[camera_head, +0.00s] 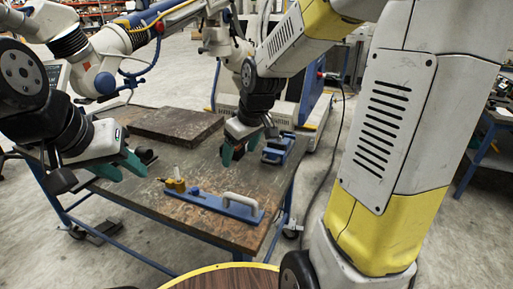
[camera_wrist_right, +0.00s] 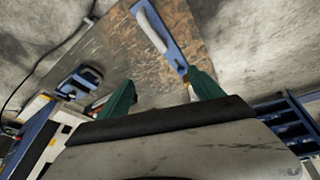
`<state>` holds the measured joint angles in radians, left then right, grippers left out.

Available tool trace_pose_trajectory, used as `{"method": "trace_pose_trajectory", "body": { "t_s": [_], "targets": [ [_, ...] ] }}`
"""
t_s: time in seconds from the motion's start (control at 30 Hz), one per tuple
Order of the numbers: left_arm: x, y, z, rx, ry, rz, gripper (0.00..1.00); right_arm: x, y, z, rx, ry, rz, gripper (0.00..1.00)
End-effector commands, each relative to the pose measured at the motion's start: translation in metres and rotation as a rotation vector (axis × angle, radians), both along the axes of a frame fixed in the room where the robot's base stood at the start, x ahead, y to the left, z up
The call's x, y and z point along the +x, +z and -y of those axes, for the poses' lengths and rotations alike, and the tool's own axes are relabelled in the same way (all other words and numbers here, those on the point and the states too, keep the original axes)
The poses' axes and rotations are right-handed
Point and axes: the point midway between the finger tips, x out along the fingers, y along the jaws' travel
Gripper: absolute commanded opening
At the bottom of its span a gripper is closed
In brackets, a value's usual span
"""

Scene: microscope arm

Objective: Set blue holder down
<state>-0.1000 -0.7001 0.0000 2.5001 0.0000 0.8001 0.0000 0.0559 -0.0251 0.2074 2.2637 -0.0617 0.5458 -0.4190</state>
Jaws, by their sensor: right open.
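A long blue holder (camera_head: 207,199) with a white handle lies flat on the worktable, with a yellow fitting at its left end. Its blue bar and white handle also show at the top of the right wrist view (camera_wrist_right: 172,50). My right gripper (camera_head: 240,147) is above the table behind the holder, apart from it. Its green fingers are spread and empty, and they also show in the right wrist view (camera_wrist_right: 160,80). My left gripper (camera_head: 121,168) is over the table's left side, left of the holder. Its green fingers look apart, with nothing between them.
The worktable (camera_head: 240,235) has bare room around the holder. A blue clamp-like device (camera_head: 279,149) stands beside my right gripper. A dark flat slab (camera_head: 177,125) lies at the back of the table. A round wooden top with a yellow rim (camera_head: 225,279) is nearest me.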

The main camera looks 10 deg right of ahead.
Motion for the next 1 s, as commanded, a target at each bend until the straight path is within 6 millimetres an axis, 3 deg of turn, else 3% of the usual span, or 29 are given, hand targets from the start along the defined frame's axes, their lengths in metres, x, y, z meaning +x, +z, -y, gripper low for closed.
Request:
{"method": "trace_pose_trajectory", "body": {
  "t_s": [0.03,0.2,0.43,0.6,1.0],
  "targets": [
    [0.000,0.000,0.000,0.000,0.000,0.000,0.36,-0.017,0.021,0.007,0.010,-0.056,0.024,0.76],
    [0.000,0.000,0.000,0.000,0.000,0.000,0.36,-0.080,0.064,0.028,0.089,-0.256,0.060,0.76],
    [0.000,0.000,0.000,0.000,0.000,0.000,0.36,-0.143,0.086,0.041,0.219,-0.436,0.083,0.76],
    [0.000,0.000,0.000,0.000,0.000,0.000,0.36,-0.159,0.088,0.044,0.260,-0.480,0.081,0.76],
    [0.000,0.000,0.000,0.000,0.000,0.000,0.36,-0.159,0.089,0.044,0.261,-0.483,0.082,0.76]
  ]
}}
